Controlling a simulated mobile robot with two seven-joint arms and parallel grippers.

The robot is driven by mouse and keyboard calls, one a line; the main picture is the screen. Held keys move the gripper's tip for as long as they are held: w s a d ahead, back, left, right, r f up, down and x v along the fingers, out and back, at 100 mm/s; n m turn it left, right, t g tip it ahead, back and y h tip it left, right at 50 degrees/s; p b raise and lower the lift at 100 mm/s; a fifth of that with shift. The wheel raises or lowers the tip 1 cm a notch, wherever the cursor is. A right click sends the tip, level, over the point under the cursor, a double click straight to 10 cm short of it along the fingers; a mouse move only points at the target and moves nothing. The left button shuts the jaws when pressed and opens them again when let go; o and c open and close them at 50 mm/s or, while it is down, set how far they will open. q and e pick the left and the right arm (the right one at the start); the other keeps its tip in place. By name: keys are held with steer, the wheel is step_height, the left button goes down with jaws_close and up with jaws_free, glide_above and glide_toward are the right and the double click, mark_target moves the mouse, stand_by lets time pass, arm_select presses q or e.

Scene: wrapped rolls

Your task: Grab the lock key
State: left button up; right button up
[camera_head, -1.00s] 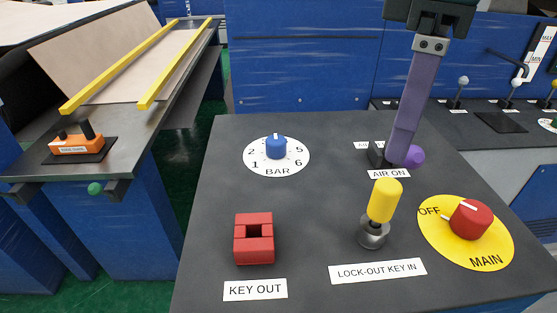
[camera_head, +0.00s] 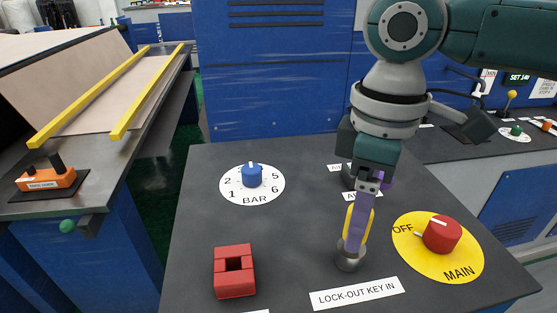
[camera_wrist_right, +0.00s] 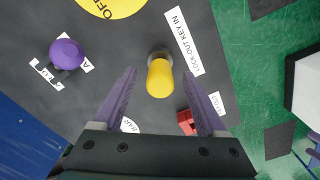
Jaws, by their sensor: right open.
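The lock key has a yellow handle (camera_head: 348,220) and stands upright in a round metal socket (camera_head: 349,259) behind the "LOCK-OUT KEY IN" label. My right gripper (camera_head: 357,240) reaches down over it, and a purple finger hides much of the handle in the head view. In the right wrist view, the yellow handle (camera_wrist_right: 160,78) lies between the tips of my two open fingers (camera_wrist_right: 159,74). I see no clear contact, and cannot tell how deep the handle sits between them. My left gripper is not in view.
A red switch (camera_head: 443,234) on a yellow "OFF/MAIN" disc stands close to the key's right. A red square block (camera_head: 234,272) is on its left. A blue "BAR" knob (camera_head: 252,175) is farther back. A purple knob (camera_wrist_right: 66,54) shows in the wrist view.

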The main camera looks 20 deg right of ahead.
jaws_close()
stand_by(0.5)
steer(key=shift+r, duration=0.1)
